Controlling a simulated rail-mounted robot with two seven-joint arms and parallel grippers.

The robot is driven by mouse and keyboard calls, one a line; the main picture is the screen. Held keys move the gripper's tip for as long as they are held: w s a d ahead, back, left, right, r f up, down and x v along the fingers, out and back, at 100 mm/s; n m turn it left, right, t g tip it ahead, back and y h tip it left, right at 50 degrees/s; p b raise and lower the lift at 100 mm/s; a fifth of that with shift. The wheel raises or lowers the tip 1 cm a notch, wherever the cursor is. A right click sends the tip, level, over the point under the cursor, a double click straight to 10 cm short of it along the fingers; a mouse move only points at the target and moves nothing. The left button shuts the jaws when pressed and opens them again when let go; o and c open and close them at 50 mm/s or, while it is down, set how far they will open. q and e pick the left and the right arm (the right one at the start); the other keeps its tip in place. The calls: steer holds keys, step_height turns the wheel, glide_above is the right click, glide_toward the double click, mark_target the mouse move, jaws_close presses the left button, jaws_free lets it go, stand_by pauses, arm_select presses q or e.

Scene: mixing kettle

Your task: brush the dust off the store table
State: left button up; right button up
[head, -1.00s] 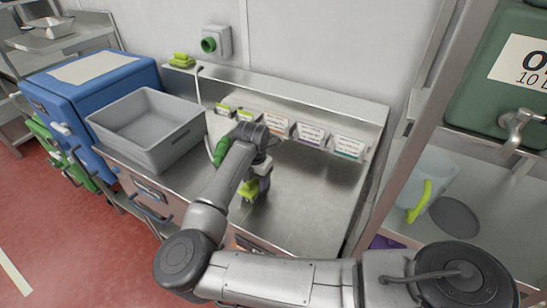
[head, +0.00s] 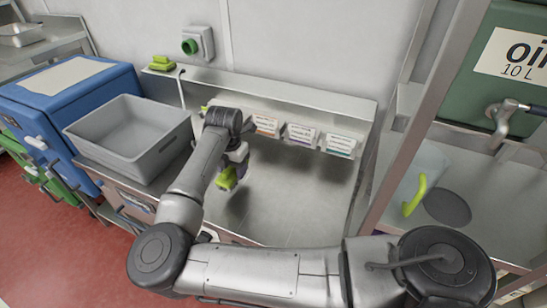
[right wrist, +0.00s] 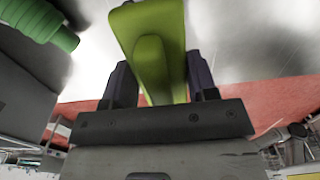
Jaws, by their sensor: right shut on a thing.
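The store table (head: 290,205) is a bare steel top with a raised back shelf, in the middle of the head view. My right gripper (head: 233,172) is over its left part, shut on a yellow-green brush (head: 226,180). In the right wrist view the brush handle (right wrist: 155,55) stands between the two dark fingers of the gripper (right wrist: 160,80). The bristles are hidden, and I cannot tell whether they touch the table. Darker patches show on the steel, but I cannot tell dust from shadow. My left gripper is not in view.
A grey bin (head: 130,140) stands left of the brush, beside a blue box (head: 75,100). Labelled holders (head: 300,133) line the table's back. A white hose (head: 182,88) hangs at back left. A rack upright and green oil container (head: 480,80) bound the right. The table's right part is clear.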

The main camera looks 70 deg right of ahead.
steer(key=shift+w+r+p, duration=0.2)
steer(key=shift+r+p, duration=0.1)
steer(key=shift+r, duration=0.65)
steer(key=shift+r+p, duration=0.3)
steer(key=shift+r, duration=0.65)
steer(key=shift+s, duration=0.1)
